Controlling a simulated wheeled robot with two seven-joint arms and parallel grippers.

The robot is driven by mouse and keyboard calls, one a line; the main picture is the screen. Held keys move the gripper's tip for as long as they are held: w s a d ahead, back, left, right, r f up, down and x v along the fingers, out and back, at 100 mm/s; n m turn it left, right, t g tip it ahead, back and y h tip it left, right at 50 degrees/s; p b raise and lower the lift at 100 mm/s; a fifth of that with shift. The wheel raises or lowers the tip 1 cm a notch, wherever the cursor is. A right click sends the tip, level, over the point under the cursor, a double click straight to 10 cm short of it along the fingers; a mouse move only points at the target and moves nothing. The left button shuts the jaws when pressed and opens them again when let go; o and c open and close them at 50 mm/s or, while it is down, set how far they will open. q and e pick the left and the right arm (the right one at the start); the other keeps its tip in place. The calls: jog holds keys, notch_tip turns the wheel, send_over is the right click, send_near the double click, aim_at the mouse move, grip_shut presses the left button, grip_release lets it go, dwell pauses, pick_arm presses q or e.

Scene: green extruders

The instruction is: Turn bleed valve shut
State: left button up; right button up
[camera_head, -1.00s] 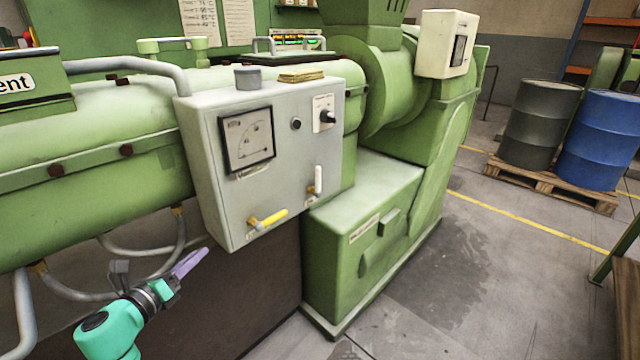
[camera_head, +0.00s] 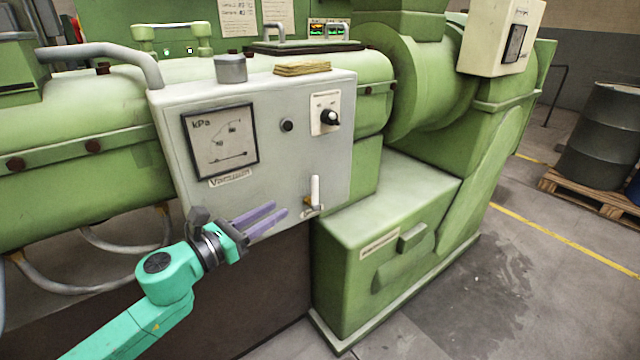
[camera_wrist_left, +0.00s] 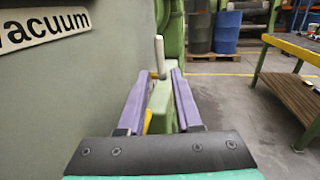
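The grey vacuum panel (camera_head: 270,155) carries a white lever (camera_head: 315,190), standing upright near its lower right edge. The white lever also shows in the wrist view (camera_wrist_left: 160,55), beyond my fingertips. My left gripper (camera_head: 279,209) is at the panel's lower front, its purple fingers apart and pointing right. It covers the spot where a yellow-handled valve showed earlier. In the wrist view, a small yellow part (camera_wrist_left: 148,122) shows between the open fingers, close to the left one; most of it is hidden. I cannot tell whether the fingers touch it. My right gripper is not in view.
The green machine base (camera_head: 385,235) stands just right of the panel. Hoses (camera_head: 120,235) hang below the barrel at left. The floor (camera_head: 480,310) right of the machine is clear. A dark drum (camera_head: 600,130) stands on a pallet (camera_head: 590,190) farther back.

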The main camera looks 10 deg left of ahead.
aim_at(313, 187)
pick_arm(q)
jog(key=p+x, duration=0.4)
jog(key=x, duration=0.8)
jog(key=shift+w+d+r, duration=0.1)
jog(key=shift+w+d, duration=0.05)
jog(key=shift+w, duration=0.2)
jog(key=shift+w+d, duration=0.2)
jog(key=shift+w, duration=0.05)
jog(key=shift+s, duration=0.1)
grip_shut()
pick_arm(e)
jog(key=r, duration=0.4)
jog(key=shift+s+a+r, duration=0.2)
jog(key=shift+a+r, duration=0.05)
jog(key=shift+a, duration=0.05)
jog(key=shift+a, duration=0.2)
